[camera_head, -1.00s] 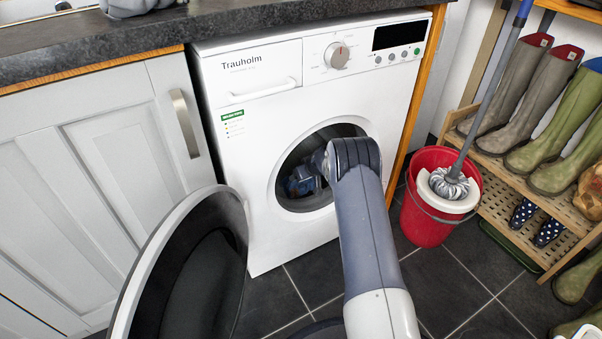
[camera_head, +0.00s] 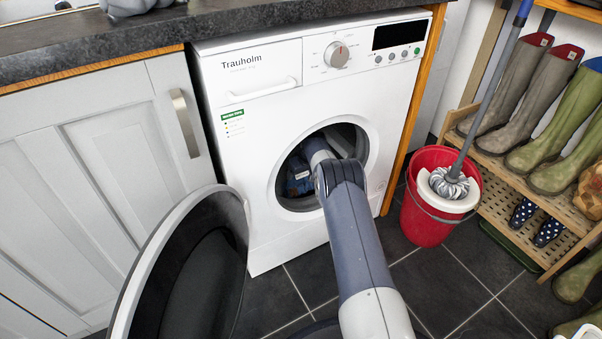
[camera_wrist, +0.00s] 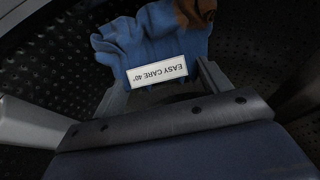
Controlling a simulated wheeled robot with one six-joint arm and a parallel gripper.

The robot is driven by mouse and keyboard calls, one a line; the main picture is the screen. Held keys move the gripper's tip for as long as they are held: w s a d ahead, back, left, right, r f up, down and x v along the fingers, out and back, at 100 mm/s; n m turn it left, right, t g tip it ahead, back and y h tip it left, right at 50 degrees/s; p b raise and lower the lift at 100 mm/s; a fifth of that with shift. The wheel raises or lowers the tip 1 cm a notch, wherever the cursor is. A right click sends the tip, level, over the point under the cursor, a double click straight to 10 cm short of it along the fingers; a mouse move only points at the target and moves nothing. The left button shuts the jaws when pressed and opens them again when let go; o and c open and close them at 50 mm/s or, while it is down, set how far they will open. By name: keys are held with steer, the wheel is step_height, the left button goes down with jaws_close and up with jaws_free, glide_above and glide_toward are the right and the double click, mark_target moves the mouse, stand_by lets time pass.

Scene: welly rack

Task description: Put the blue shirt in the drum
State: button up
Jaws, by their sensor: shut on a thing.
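The blue shirt (camera_wrist: 150,38) is bunched inside the drum, with a white "EASY CARE 40°" label and a brown patch at its upper right. My gripper (camera_wrist: 160,85) is shut on the shirt, a finger on each side of it in the wrist view. In the head view a little of the blue shirt (camera_head: 298,184) shows through the washer's round opening, beside my arm. The drum's perforated dark wall (camera_wrist: 60,70) surrounds the gripper and shirt.
The washing machine (camera_head: 255,150) has its round door (camera_head: 150,270) swung open to the left. A red mop bucket (camera_head: 428,215) stands close on the right. A slatted boot rack (camera_head: 500,195) is beyond it. Dark floor tiles are clear in front of the bucket.

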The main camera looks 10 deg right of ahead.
steer(key=shift+f, duration=0.55)
steer(key=o, duration=1.5)
steer(key=shift+c, duration=0.2)
